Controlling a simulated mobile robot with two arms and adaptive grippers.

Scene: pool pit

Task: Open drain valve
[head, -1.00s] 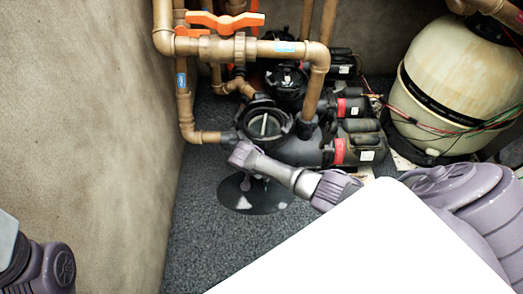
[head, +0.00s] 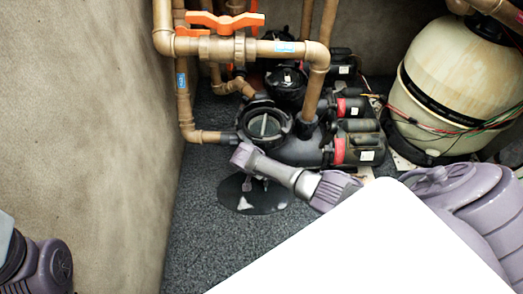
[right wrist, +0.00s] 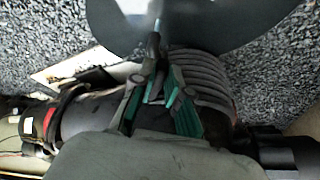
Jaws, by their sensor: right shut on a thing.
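Brown pipes with an orange-handled valve (head: 226,22) stand above the black pump (head: 290,150) in the head view. Which part is the drain valve is unclear. My right arm reaches low in front of the pump. My right gripper (right wrist: 160,88), with green-padded fingers, is shut low beside the ribbed dark pump body (right wrist: 200,72) in the right wrist view.
A dark shiny round patch (head: 255,197) lies on the grey gravel-like floor (head: 205,235) below the pump. A beige wall (head: 90,130) closes the left side. A large cream tank (head: 445,85) with loose wires stands at right. Open floor lies between wall and pump.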

